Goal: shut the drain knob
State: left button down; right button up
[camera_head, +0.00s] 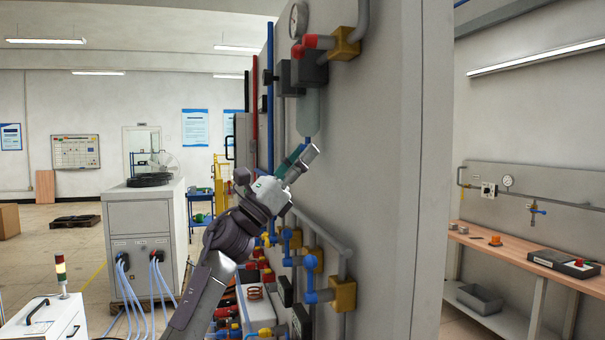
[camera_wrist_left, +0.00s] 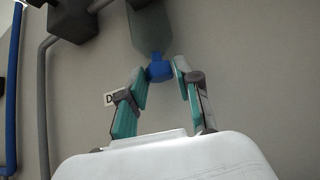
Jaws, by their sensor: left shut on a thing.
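The drain knob (camera_wrist_left: 159,71) is a small blue piece at the bottom of a grey-green bowl (camera_wrist_left: 151,28) on the wall panel. In the head view the bowl (camera_head: 307,113) hangs under a dark block. My left gripper (camera_head: 305,156) reaches up to the bowl's lower end. In the left wrist view its two teal-padded fingers (camera_wrist_left: 163,75) stand on either side of the knob and are shut on it. The gripper hides most of the knob in the head view, so its turned position cannot be told. My right gripper is not in view.
A gauge (camera_head: 298,20), a red-ended fitting (camera_head: 313,42) and brass blocks sit above on the panel (camera_head: 375,150). Blue valves and pipes (camera_head: 311,296) lie below my left gripper. A workbench (camera_head: 520,250) stands at the right.

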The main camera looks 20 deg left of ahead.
pick_arm(q)
jog(key=shift+w+a+m+g+h+b, duration=0.1)
jog(key=shift+m+g+h+b, duration=0.35)
jog(key=shift+m+g+h, duration=1.05)
jog(key=shift+n+g+h, duration=0.3)
jog(key=shift+g, duration=0.3)
jog(key=c, duration=0.8)
grip_release()
jog(key=v, duration=1.2)
